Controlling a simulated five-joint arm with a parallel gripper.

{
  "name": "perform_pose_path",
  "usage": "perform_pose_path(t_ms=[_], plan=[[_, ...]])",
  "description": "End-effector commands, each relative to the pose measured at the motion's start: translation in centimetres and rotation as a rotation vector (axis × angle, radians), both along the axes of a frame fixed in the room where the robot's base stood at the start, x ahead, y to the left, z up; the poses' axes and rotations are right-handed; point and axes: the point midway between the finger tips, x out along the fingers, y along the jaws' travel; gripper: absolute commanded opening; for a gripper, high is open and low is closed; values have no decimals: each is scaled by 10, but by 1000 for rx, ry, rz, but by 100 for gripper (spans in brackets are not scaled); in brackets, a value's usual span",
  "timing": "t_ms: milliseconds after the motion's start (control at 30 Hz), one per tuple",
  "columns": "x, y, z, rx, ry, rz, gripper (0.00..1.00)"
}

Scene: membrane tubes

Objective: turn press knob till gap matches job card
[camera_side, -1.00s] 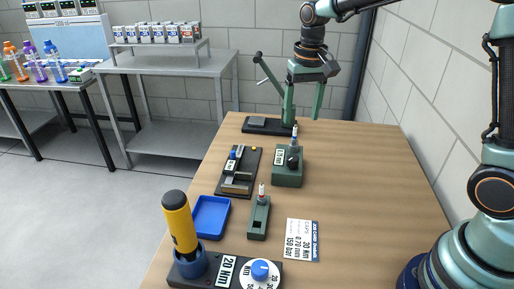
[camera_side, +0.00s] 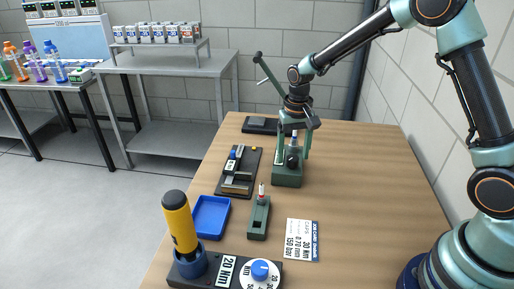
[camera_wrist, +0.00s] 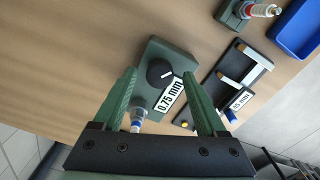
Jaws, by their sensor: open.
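The green block (camera_side: 287,176) stands on the table with a black knob (camera_side: 292,157) on it. In the wrist view the knob (camera_wrist: 160,72) has a white pointer line, and the block's label (camera_wrist: 168,95) reads 0.75 mm. My gripper (camera_side: 293,161) is open and points down at the block. Its fingers lie on either side of the knob in the wrist view; I cannot tell whether they touch it. A blue-and-clear tube (camera_wrist: 137,119) stands at the block's edge, close to one finger. The job card (camera_side: 302,240) lies flat and lists 30 Nm, 0.70 mm and 150 bar.
The lever press base (camera_side: 256,125) stands behind the block. A black fixture (camera_side: 237,172), a blue tray (camera_side: 211,217) and a small green holder with a tube (camera_side: 259,217) lie nearby. A yellow-handled driver (camera_side: 181,222) and 20 Nm dial (camera_side: 260,272) are in front. The table's right side is clear.

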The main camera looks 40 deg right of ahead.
Motion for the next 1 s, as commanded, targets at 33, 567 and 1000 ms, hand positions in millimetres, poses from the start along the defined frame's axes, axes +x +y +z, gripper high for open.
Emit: perform_pose_path(t_ms=[33,567,1000], plan=[[-1,0,-5,0,2,0,74],[0,0,-11,0,0,0,24],[0,0,-10,0,0,-161,0]])
